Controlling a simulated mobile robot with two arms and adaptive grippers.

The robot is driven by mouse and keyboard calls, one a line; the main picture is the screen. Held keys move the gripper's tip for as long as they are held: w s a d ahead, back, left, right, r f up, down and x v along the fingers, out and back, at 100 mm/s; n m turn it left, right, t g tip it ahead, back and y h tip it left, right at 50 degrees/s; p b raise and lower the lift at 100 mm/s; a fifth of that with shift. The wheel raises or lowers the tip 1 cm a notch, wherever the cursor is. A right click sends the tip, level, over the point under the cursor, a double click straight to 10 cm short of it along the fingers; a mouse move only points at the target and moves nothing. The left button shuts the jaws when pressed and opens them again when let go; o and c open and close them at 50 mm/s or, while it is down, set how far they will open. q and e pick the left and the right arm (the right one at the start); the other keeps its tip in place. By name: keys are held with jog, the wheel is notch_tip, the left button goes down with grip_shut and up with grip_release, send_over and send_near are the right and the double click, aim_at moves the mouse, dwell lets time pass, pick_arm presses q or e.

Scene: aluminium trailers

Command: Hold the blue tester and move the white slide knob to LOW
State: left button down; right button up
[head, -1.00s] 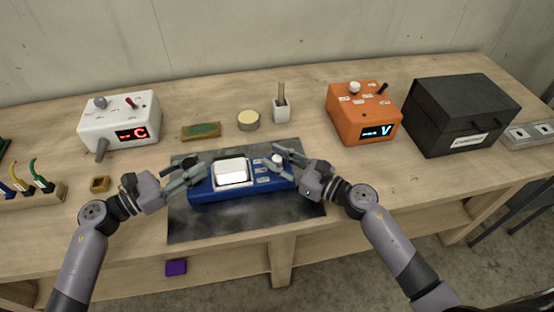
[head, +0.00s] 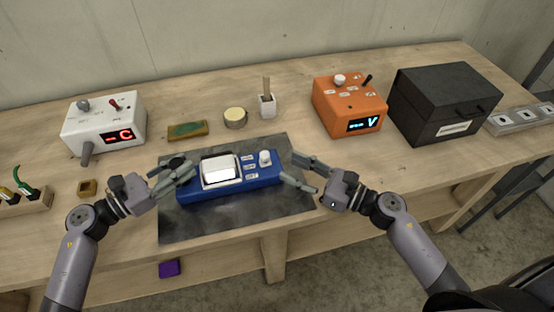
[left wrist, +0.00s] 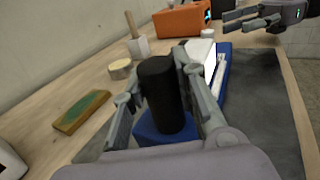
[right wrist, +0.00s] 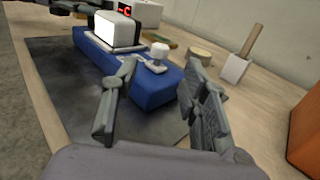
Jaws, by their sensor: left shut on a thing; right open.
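The blue tester (head: 232,189) lies on the dark mat (head: 200,228), its white screen facing up. The white slide knob (head: 265,157) stands upright on its right part, at the far end beside the top one of several small labels; their words are too small to read. The knob also shows in the right wrist view (right wrist: 159,50). My left gripper (head: 178,170) is shut on the black upright grip (left wrist: 162,92) at the tester's left end. My right gripper (head: 291,168) is open and empty at the tester's right end, apart from the knob.
Behind the mat are a green-topped block (head: 187,130), a round tin (head: 235,118) and a white holder (head: 267,106). A white box (head: 103,125) stands left; an orange box (head: 348,108) and a black case (head: 442,105) stand right. The mat's front is clear.

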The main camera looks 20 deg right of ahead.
jog(key=shift+v, duration=1.55)
pick_arm(q)
jog(key=c, duration=1.2)
grip_release()
jog(key=shift+a, duration=0.1)
